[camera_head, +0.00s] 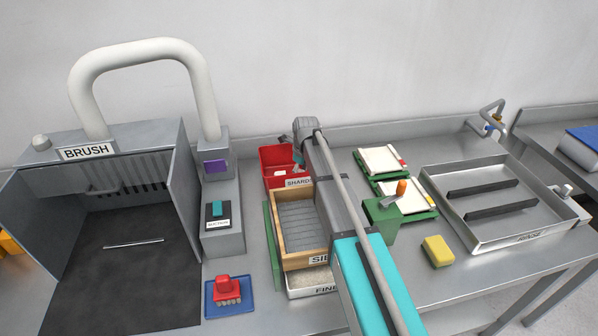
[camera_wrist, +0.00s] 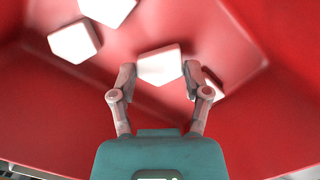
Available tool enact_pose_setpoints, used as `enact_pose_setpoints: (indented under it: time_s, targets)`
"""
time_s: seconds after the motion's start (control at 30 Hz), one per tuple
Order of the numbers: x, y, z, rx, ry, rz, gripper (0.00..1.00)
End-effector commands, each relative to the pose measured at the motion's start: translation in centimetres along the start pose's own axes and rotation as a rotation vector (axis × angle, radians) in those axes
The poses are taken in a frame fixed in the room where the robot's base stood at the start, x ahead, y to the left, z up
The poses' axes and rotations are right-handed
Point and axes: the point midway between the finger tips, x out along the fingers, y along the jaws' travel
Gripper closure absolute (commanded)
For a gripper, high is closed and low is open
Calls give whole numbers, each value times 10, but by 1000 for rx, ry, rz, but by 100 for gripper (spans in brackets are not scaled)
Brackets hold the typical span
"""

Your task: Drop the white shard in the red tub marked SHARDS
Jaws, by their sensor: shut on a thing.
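The red tub (camera_head: 270,183) marked SHARDS (camera_head: 298,183) stands at the back of the bench, and its red inside (camera_wrist: 230,35) fills the wrist view. My gripper (camera_wrist: 160,74) is over the tub, pointing into it, with its two fingers shut on a white shard (camera_wrist: 160,62). The held shard sits between the fingertips; whether it touches the tub floor I cannot tell. In the head view my arm partly covers the tub, and my gripper (camera_head: 299,161) shows small at its right side.
Other white shards (camera_wrist: 74,43) lie in the tub, one (camera_wrist: 207,93) beside the right finger. A wooden sieve box (camera_head: 300,258) stands in front of the tub. Green racks (camera_head: 427,214) are to the right, a grey box (camera_head: 222,215) to the left.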

Motion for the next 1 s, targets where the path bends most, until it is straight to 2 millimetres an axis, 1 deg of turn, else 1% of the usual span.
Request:
enact_pose_setpoints:
  time_s: [0.03,0.17,0.2,0.77,0.87,1.0]
  targets:
    - [0,0,0,0,0,0,33]
    - [0,0,0,0,0,0,8]
    - [0,0,0,0,0,0,1]
    - [0,0,0,1,0,0,0]
    - [-3,0,0,1,0,0,0]
    - [-12,0,1,1,0,0,0]
